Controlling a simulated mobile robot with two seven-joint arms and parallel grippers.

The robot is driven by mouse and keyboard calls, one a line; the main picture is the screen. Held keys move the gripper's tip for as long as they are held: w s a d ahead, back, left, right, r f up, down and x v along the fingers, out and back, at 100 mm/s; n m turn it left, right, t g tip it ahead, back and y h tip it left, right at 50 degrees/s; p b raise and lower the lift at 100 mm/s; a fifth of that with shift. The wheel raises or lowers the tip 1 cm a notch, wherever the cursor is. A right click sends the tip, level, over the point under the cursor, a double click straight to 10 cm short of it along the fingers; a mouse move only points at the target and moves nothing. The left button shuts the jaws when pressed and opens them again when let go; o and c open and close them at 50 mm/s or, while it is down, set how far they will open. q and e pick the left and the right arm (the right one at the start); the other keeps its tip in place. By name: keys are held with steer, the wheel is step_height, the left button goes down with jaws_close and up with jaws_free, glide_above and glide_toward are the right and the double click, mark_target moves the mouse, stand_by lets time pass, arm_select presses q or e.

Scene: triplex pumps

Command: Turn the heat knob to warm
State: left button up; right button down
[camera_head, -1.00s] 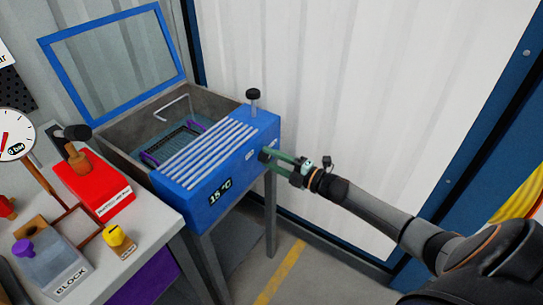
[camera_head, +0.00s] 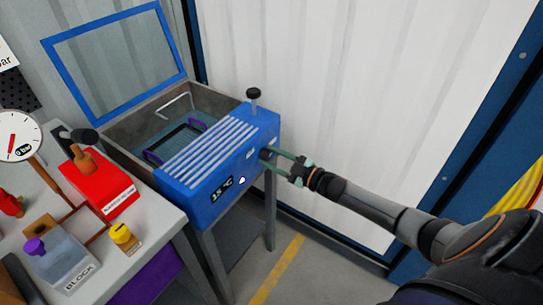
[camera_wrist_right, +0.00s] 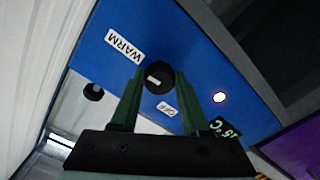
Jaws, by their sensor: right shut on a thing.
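The heat knob (camera_wrist_right: 159,80) is a small black knob with a white mark, on the blue front panel of the bath (camera_head: 205,205). In the right wrist view it sits between a WARM label (camera_wrist_right: 124,45) and an OFF label (camera_wrist_right: 168,109). My right gripper (camera_wrist_right: 158,88) is shut on the knob, one green finger on each side. In the head view this gripper (camera_head: 268,156) reaches the panel from the right. I cannot tell exactly where the mark points. A small white light (camera_head: 242,180) shows bright near the display (camera_head: 222,188), which reads 15 °C. My left gripper is out of view.
The bath's lid (camera_head: 115,15) stands open, with a rack (camera_head: 180,140) inside. A black-topped post (camera_head: 254,94) rises from its right corner. A table (camera_head: 150,225) at left holds a red block (camera_head: 95,190) and a yellow-capped piece (camera_head: 121,232). A pale wall (camera_head: 360,80) is behind my right arm.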

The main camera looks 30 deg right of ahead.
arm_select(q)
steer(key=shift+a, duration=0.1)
arm_select(e)
steer(key=shift+m, duration=0.7)
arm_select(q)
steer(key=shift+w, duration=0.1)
arm_select(e)
steer(key=shift+c, duration=1.9)
jaws_free()
arm_select(q)
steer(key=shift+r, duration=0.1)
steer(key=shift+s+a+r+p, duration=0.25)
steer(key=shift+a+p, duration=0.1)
steer(key=shift+p, duration=0.35)
arm_select(e)
steer(key=v, duration=1.2)
steer(key=shift+s, duration=0.25)
